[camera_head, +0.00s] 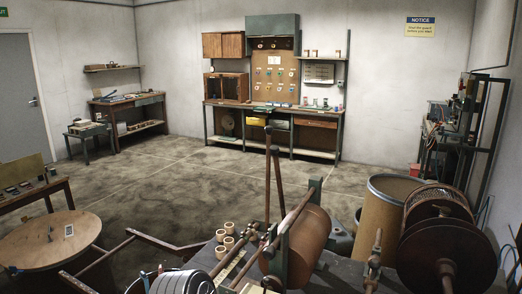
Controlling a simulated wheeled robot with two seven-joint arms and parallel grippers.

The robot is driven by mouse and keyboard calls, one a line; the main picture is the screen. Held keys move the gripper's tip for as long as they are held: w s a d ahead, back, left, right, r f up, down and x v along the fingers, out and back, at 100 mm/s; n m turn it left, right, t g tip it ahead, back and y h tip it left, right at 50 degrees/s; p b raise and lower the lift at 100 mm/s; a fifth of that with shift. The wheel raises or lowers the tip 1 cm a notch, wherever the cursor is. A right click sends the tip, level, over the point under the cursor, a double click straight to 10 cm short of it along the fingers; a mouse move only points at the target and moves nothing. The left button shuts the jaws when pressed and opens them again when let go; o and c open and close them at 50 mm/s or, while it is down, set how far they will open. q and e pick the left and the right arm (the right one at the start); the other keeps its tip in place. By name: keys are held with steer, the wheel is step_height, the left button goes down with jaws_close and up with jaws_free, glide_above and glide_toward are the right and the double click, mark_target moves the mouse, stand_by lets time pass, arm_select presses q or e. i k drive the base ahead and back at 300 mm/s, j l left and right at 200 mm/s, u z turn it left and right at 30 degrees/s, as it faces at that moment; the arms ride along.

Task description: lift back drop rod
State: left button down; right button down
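The winding machine stands at the bottom centre with a brown drum (312,240) between grey-green posts. Two thin reddish-brown rods (276,180) rise steeply at its left side, close together at the top. Another brown rod (297,208) slants up beside the drum. I cannot tell which of these is the back drop rod. Neither of my grippers shows clearly in this view.
Several small tan rolls (225,238) stand left of the machine. A large reel (440,238) and a tan barrel (382,212) are at its right. A round wooden table (50,240) is at the left. The floor (180,180) behind is clear.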

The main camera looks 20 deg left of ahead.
mark_target(274, 149)
steer(key=j+z, duration=0.25)
steer(key=j, duration=0.15)
steer(key=j+z, duration=0.2)
steer(key=j, duration=0.15)
steer(key=k+j+z, duration=0.25)
steer(key=j, duration=0.15)
steer(key=j+z, duration=0.2)
steer(key=j, duration=0.15)
steer(key=k+j+z, duration=0.25)
steer(key=j+z, duration=0.2)
steer(key=j, duration=0.2)
steer(key=k, duration=0.05)
